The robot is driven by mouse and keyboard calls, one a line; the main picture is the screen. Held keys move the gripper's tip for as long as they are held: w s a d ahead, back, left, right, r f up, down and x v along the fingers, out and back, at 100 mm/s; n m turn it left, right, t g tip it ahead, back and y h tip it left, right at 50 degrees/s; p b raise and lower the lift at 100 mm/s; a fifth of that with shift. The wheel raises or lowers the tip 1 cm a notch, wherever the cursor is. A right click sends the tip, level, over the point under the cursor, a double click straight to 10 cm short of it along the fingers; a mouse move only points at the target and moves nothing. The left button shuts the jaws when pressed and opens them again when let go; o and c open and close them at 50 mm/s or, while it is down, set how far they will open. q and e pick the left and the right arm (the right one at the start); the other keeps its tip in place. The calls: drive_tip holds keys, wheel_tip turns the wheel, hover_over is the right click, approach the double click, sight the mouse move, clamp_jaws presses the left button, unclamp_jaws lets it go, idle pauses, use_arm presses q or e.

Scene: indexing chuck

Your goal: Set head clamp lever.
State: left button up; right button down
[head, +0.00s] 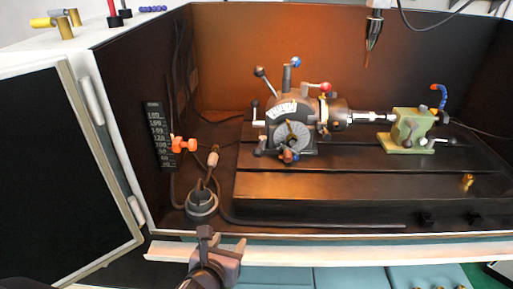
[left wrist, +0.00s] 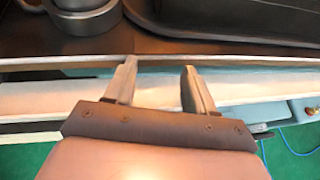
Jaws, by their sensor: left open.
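The indexing head (head: 290,120) stands on the machine table inside the open enclosure. It carries several levers: a blue-knobbed one (head: 296,62) on top, a black-knobbed one (head: 260,72) at upper left and a red-knobbed one (head: 325,87) at upper right. More knobs show low at its front. I cannot tell which is the head clamp lever. My left gripper (head: 222,241) is open and empty at the enclosure's front sill, well below and left of the head. In the left wrist view its two fingers (left wrist: 160,68) are apart over the sill. My right gripper is not in view.
A chuck (head: 335,113) and a green tailstock (head: 410,131) stand right of the head. A round cup-like fixture (head: 201,204) with a cable, and an orange clamp (head: 184,144), are at left. A spindle tip (head: 373,35) hangs above right. The table's front strip (head: 330,185) is mostly bare.

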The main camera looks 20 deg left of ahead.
use_arm(q)
drive_tip(key=w+r+t, duration=0.2)
drive_tip(key=w+r, duration=0.2)
drive_tip(key=r, duration=0.5)
drive_tip(key=w+r+t, duration=0.2)
drive_tip(key=w+r, duration=0.2)
drive_tip(key=r, duration=0.4)
drive_tip(key=s+a+r+g+p, duration=0.1)
drive_tip(key=s+r, duration=0.1)
drive_tip(key=s, duration=0.6)
drive_tip(key=shift+r, duration=0.15)
